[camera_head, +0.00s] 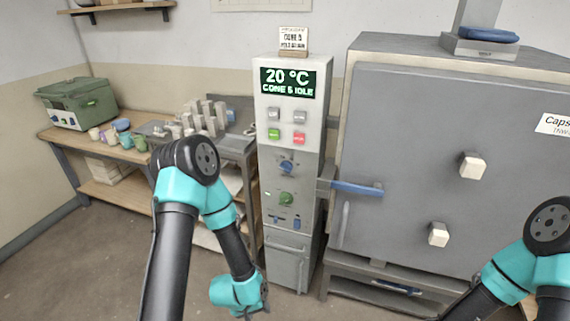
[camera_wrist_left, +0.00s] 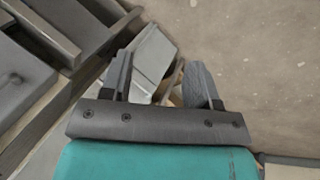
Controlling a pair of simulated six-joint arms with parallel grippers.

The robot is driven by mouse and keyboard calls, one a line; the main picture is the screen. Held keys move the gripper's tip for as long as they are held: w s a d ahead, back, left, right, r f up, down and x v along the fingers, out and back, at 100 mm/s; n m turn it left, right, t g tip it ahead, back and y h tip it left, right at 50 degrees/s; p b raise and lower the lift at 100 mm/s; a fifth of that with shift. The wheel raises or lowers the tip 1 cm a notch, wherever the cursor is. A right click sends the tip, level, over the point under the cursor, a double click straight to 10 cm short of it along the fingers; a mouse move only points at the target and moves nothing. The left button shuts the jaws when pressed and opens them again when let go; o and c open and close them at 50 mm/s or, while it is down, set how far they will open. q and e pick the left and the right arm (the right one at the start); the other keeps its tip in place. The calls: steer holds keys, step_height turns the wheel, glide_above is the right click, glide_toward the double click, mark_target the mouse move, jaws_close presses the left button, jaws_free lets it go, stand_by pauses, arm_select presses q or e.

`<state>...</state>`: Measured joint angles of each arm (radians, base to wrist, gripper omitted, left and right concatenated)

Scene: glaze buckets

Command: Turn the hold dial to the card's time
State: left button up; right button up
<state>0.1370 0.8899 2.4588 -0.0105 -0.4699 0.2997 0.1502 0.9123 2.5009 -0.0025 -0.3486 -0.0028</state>
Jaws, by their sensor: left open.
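The control tower (camera_head: 264,150) stands upright in the middle of the head view, with a lit display (camera_head: 288,83) reading "20 °C CONE 5 IDLE". A blue dial (camera_head: 287,167) and a green dial (camera_head: 286,199) sit below its buttons; I cannot tell which is the hold dial. A small white card (camera_head: 294,38) stands on top; its lower line is too small to read. My left gripper (camera_wrist_left: 160,82) is open in the left wrist view, with no object clearly held. In the head view its wrist hangs low, left of the tower and below the dials. My right gripper is out of view.
The large grey kiln (camera_head: 400,130) with a blue handle (camera_head: 357,188) stands right of the tower. Open floor (camera_head: 100,260) lies in front.

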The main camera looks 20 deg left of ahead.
mark_target(285, 169)
arm_select(q)
steer(key=o, duration=0.4)
steer(key=w+r+n+t, duration=0.1)
steer(key=w, duration=0.1)
steer(key=w+r+n+t, duration=0.1)
steer(key=w+n, duration=0.1)
steer(key=w, duration=0.1)
steer(key=w+a+r+n+t, duration=0.1)
steer(key=w+n, duration=0.1)
steer(key=shift+w+y, duration=0.3)
steer(key=shift+o, duration=0.2)
steer(key=w+a+r+n+t+y, duration=0.1)
steer(key=w+a+r+n+t, duration=0.1)
steer(key=w+r+n+t, duration=0.4)
steer(key=w+a+r+n+t+y, duration=0.1)
steer(key=w+r+n+t, duration=0.5)
steer(key=w+r+n, duration=0.6)
step_height(285, 169, up, 4)
steer(key=a+n, duration=0.1)
steer(key=n, duration=0.1)
steer(key=shift+w+f+n, duration=0.2)
steer(key=shift+w+n, duration=0.2)
steer(key=w, duration=1.7)
steer(key=shift+w+d, duration=0.2)
steer(key=shift+d, duration=0.1)
